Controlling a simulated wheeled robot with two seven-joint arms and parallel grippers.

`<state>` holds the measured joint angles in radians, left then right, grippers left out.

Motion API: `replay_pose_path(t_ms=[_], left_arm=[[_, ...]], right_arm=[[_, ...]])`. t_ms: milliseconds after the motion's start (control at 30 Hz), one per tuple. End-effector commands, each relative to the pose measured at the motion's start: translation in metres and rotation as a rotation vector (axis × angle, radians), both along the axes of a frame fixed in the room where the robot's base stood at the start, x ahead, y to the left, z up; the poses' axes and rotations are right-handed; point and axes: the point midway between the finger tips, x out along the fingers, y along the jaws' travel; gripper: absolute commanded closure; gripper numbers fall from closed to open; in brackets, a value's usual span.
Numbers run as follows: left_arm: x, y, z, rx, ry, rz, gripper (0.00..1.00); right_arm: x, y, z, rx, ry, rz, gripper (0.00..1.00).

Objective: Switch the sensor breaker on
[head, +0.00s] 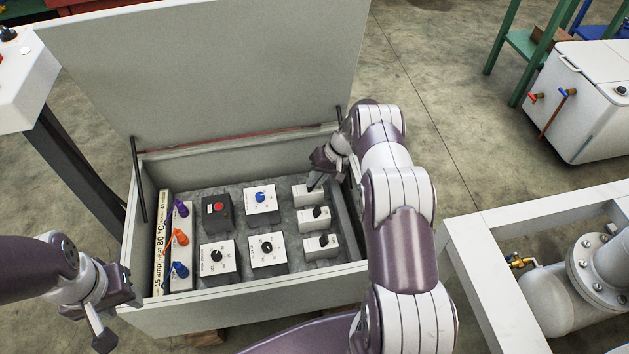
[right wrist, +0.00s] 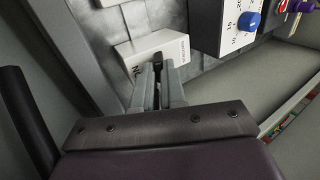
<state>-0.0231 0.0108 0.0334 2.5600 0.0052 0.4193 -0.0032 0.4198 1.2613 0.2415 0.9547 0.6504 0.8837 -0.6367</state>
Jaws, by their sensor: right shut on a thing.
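Three white breaker boxes with black levers stand in a column at the right inside the open grey box: a far one (head: 302,198), a middle one (head: 308,224) and a near one (head: 314,252). My right gripper (head: 315,182) is at the far breaker. In the right wrist view its fingers (right wrist: 158,90) are shut on the black lever (right wrist: 158,62) of that white breaker (right wrist: 170,44). My left gripper (head: 106,318) is outside the box's near left corner, its jaws unclear.
The raised lid (head: 210,70) stands behind the box (head: 250,301). Inside are a red-button unit (head: 217,219), a blue-knob dial (head: 261,206), two black-knob dials and a panel with purple, orange and blue levers. A white pipe frame (head: 475,268) is to the right.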

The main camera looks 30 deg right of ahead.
Motion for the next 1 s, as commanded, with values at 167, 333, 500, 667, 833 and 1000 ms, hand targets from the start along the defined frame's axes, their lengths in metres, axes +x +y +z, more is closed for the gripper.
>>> replay_pose_path(t_ms=[167, 333, 500, 667, 833, 1000], left_arm=[[0.0, 0.0, -0.002, 0.0, 0.0, 0.0, 0.6], [0.0, 0.0, -0.001, 0.0, 0.0, 0.0, 0.6], [0.0, 0.0, -0.001, 0.0, 0.0, 0.0, 0.6], [0.0, 0.0, -0.001, 0.0, 0.0, 0.0, 0.6], [0.0, 0.0, 0.001, 0.0, 0.0, 0.0, 0.6], [0.0, 0.0, 0.012, 0.0, 0.0, 0.0, 0.6]], right_arm=[[-0.002, 0.0, -0.002, 0.011, 0.002, 0.002, 1.0], [-0.002, 0.0, -0.002, 0.011, 0.003, 0.002, 1.0], [-0.002, 0.001, -0.002, 0.011, 0.003, 0.002, 0.79], [-0.001, 0.0, -0.001, 0.011, 0.002, 0.002, 0.79], [-0.001, -0.001, 0.002, 0.009, 0.0, 0.001, 0.79], [-0.003, -0.012, 0.026, 0.009, -0.001, -0.002, 0.79]])
